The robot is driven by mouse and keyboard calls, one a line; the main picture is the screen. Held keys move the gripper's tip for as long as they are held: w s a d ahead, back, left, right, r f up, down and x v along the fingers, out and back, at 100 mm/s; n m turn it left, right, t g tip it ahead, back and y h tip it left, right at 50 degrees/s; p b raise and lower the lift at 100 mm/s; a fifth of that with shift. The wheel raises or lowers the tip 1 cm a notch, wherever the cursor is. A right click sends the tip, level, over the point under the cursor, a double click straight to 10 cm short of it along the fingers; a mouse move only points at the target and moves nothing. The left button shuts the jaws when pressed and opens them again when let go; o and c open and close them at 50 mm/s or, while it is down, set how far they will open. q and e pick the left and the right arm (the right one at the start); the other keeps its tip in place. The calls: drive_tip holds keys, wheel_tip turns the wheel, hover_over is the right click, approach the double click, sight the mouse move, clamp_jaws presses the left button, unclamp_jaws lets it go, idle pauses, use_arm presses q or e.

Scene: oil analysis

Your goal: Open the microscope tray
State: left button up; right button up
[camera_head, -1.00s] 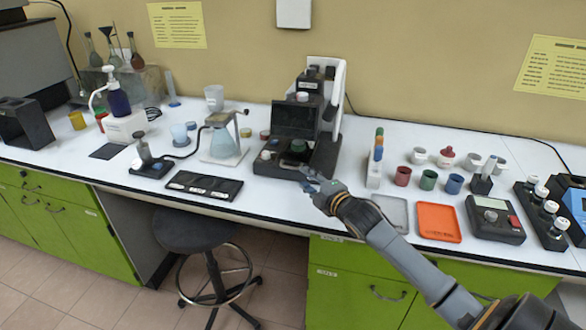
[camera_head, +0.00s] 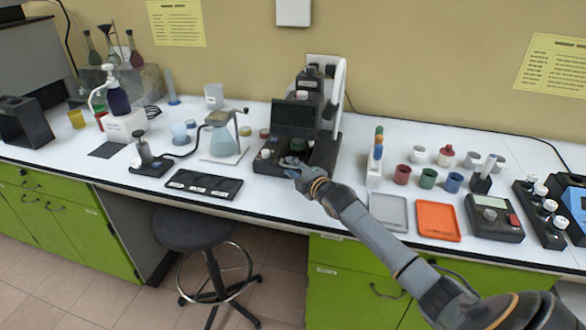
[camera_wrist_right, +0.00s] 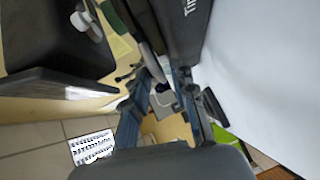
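The dark microscope (camera_head: 330,130) stands on the white bench near the wall, with a pale upright arm at its right side. A dark panel (camera_head: 294,118) stands raised at its front, above a low dark base with small round knobs. My right gripper (camera_head: 288,166) is at the front of this base, in front of the raised panel. It covers part of the base, and I cannot tell whether it touches it. In the right wrist view its two fingers (camera_wrist_right: 164,78) are apart with nothing clearly held between them. Dark machine parts are close around them. My left gripper is not in view.
A black slide holder (camera_head: 204,185) lies to the left, beside a flask on a stand (camera_head: 222,145). To the right are a grey tray (camera_head: 389,212), an orange tray (camera_head: 438,221) and several small cups. A stool (camera_head: 200,229) stands below the bench.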

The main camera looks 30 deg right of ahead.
clamp_jaws()
drive_tip(key=shift+a, duration=0.1)
drive_tip(key=s+a+p, duration=0.3)
drive_tip(key=shift+a+r+p, duration=0.1)
drive_tip(key=shift+p, duration=0.2)
drive_tip(key=s+a+p, duration=0.1)
drive_tip(key=s+a, duration=0.1)
drive_tip(key=a, duration=0.1)
drive_tip(key=s+a+p, duration=0.2)
drive_tip(key=s+a, duration=0.1)
drive_tip(key=shift+s+a+f, duration=0.2)
drive_tip(key=shift+s+a, duration=0.1)
